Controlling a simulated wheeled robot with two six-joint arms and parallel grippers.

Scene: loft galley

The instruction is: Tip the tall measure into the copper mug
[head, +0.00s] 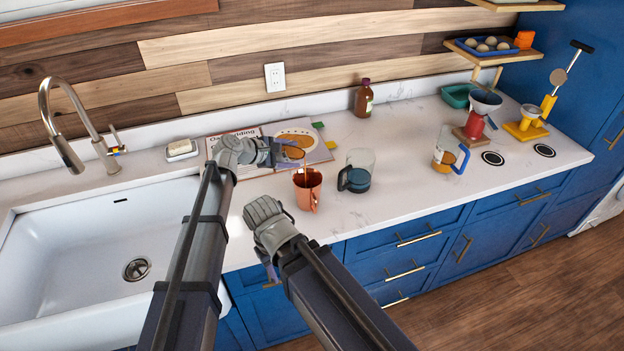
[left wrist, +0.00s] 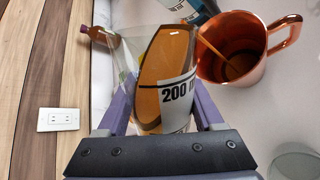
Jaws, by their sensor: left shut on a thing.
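The tall measure (left wrist: 165,70) is clear, marked "200 m…", and holds orange-brown liquid. My left gripper (head: 277,152) is shut on it, its purple fingers on either side in the left wrist view (left wrist: 165,118). The measure is tilted toward the copper mug (head: 307,192), and a thin brown stream runs from it into the mug. The mug stands upright on the counter; its open mouth and some brown liquid inside show in the left wrist view (left wrist: 238,68). In the head view the measure is mostly hidden by my gripper. My right gripper (head: 271,272) is low at the counter's front edge, its fingers mostly hidden.
A jug with dark liquid and a black handle (head: 358,168) stands right of the mug. A blue-handled jug (head: 449,152) is farther right. An open book (head: 322,150) lies behind; a brown bottle (head: 364,98) stands near the wall. The sink (head: 70,245) is left.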

